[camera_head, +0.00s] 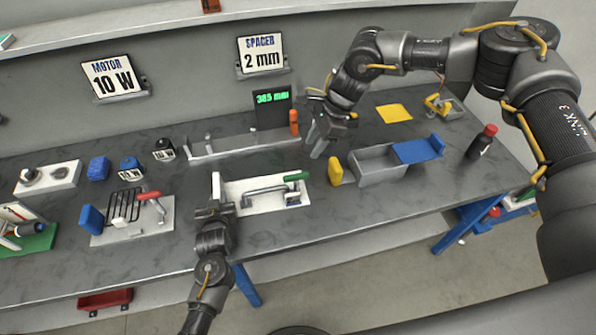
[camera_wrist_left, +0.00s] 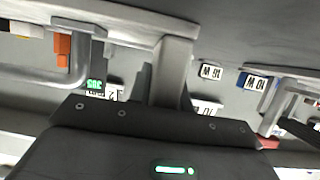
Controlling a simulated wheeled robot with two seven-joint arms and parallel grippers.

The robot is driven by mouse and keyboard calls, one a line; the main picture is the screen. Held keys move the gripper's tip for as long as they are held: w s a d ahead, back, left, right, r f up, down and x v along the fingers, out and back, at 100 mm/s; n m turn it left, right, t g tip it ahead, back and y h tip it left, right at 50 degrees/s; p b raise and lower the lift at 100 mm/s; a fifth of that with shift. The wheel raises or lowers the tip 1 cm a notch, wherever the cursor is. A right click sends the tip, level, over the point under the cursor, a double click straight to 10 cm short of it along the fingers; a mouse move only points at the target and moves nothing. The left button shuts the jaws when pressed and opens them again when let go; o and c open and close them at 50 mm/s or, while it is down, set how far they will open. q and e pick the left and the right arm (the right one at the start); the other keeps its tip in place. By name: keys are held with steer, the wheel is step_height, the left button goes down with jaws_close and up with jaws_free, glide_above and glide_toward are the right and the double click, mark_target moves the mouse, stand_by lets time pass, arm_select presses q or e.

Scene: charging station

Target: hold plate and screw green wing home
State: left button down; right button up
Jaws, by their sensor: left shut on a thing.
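The white plate (camera_head: 240,207) lies on the grey bench, with a grey bar-like handle part (camera_head: 265,190) across it. The green wing (camera_head: 297,176) sits at the plate's right end. My left gripper (camera_head: 215,205) is at the plate's left end, shut on a pale upright part of it. In the left wrist view a pale grey post (camera_wrist_left: 172,70) stands at the jaws. My right gripper (camera_head: 318,148) hangs above the bench, beyond and to the right of the green wing, apart from it. Its jaw opening is too small to judge.
A yellow piece (camera_head: 335,171) and a grey tray (camera_head: 377,168) with a blue part (camera_head: 418,150) stand to the right. A gauge with a green readout (camera_head: 271,108) and orange piece (camera_head: 294,122) stands behind. A rack fixture (camera_head: 125,212) is to the left.

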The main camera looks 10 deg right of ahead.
mark_target(296, 175)
steer(key=x, duration=1.2)
steer(key=shift+f, duration=0.1)
jaws_close()
